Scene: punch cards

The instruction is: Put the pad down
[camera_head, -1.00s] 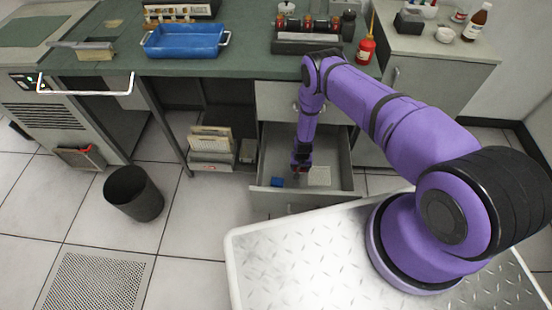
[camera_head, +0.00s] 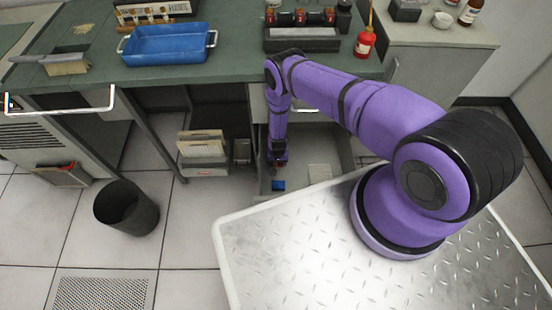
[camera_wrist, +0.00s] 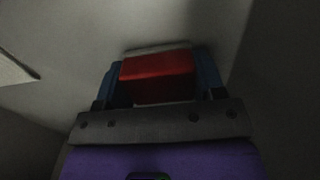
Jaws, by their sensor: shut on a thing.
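The pad (camera_wrist: 157,76) is a red block with a pale edge along its far side. In the wrist view it sits between the two blue fingers of my gripper (camera_wrist: 160,82), which is shut on it. In the head view my gripper (camera_head: 278,165) points down inside the open drawer (camera_head: 345,150), near its left side. The pad is too small to make out clearly there. I cannot tell whether it touches the drawer floor.
The drawer walls are close. The green desk (camera_head: 235,68) overhangs behind.

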